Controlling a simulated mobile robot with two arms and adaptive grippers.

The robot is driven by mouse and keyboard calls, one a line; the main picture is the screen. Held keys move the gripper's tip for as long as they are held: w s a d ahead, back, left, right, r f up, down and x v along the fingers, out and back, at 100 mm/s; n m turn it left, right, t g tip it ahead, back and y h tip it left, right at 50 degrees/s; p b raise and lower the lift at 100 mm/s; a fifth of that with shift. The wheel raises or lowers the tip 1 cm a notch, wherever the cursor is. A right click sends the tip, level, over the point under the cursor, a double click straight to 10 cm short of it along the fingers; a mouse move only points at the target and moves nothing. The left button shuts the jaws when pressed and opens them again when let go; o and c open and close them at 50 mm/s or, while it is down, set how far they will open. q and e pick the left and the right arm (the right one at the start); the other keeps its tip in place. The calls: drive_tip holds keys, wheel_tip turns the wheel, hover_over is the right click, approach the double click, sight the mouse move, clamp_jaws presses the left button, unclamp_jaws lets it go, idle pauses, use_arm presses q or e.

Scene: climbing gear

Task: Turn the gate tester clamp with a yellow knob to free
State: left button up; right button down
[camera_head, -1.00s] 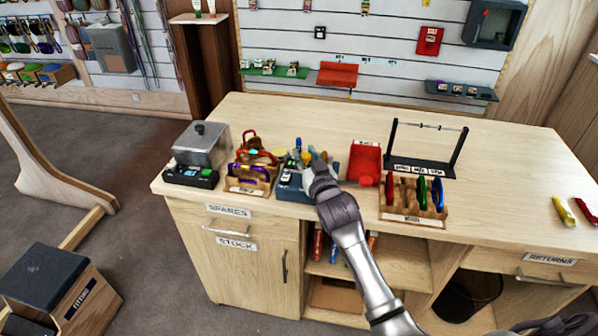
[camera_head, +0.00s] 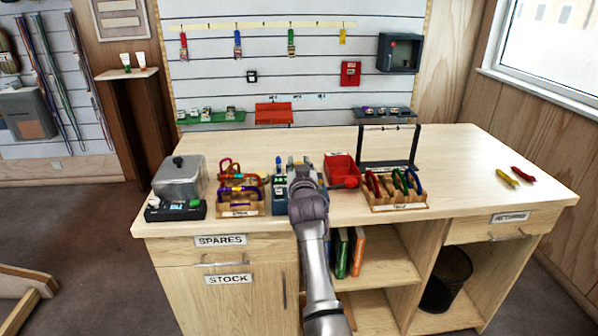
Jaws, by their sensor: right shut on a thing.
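The gate tester (camera_head: 281,202), a small blue-grey unit with upright blue parts, stands near the front edge of the wooden counter. My right gripper (camera_head: 301,170) reaches over it from the front and is shut at its clamp. The yellow knob is hidden by the gripper, and so is much of the tester's right side. I cannot read which way the clamp is turned. My left gripper is not in view.
Left of the tester stand a wooden rack of carabiners (camera_head: 240,209) and a metal box (camera_head: 180,180). The counter's right part (camera_head: 470,165) is mostly clear.

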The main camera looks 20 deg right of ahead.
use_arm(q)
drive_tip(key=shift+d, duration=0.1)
use_arm(e)
drive_tip(key=shift+r, duration=0.1)
drive_tip(key=c, duration=0.9)
unclamp_jaws()
drive_tip(key=shift+r, duration=0.1)
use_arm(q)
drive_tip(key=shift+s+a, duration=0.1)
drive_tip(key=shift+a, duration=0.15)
use_arm(e)
wheel_tip(320, 180, up, 10)
drive_tip(key=shift+f, duration=0.15)
